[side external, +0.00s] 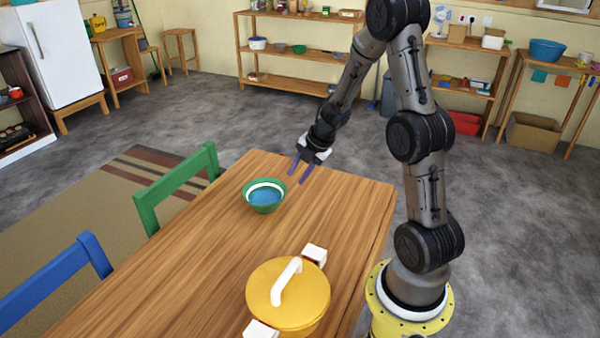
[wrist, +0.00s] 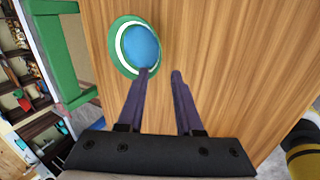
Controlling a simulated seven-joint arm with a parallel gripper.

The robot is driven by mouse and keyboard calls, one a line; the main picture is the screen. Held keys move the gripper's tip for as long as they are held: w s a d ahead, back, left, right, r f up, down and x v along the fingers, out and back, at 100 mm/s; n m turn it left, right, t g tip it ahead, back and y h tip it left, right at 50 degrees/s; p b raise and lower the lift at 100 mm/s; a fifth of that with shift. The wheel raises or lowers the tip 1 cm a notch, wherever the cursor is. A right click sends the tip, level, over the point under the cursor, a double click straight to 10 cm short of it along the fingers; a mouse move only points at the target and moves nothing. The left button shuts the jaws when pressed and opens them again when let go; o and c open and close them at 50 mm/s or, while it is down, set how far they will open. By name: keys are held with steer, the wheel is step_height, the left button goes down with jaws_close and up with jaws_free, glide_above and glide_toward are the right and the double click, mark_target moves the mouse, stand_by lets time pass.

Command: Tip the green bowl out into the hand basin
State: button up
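The green bowl (side external: 262,208) stands upright on the wooden table, near its far end. It has a pale ring inside its rim and something blue inside; I cannot tell whether that is contents or lining. It also shows in the wrist view (wrist: 115,48), upper left of my fingers. My gripper (side external: 299,173) is open and empty, above the table to the right of the bowl. In the wrist view (wrist: 160,74) the left purple fingertip overlaps the bowl's lower edge; contact cannot be told. No hand basin is clearly identifiable; a blue tub (side external: 546,51) stands on a side table at the back right.
A yellow lidded pot (side external: 288,297) with white handles stands on the table's near part. A green chair (side external: 178,186) and a blue chair (side external: 55,282) stand along the left edge. The wooden table (side external: 185,265) is bare between bowl and pot. Shelves line the back wall.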

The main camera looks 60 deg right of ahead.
steer(key=s+a+r+m+t+h, duration=0.1)
steer(key=a+r+m+h, duration=0.15)
steer(key=r, duration=0.35)
steer(key=s+a+r+m+h, duration=0.1)
steer(key=r+m, duration=0.3)
steer(key=r, duration=0.2)
steer(key=s+a+r+m+t+h, duration=0.1)
steer(key=r+m+h, duration=0.1)
steer(key=r+m, duration=0.35)
steer(key=s+a+m+g+y, duration=0.1)
steer(key=s+a+m+y, duration=0.4)
steer(key=s+a, duration=1.1)
steer(key=shift+a+r+g+y, duration=0.2)
steer(key=shift+a+g+y, duration=0.15)
steer(key=shift+a, duration=0.6)
steer(key=shift+o, duration=0.4)
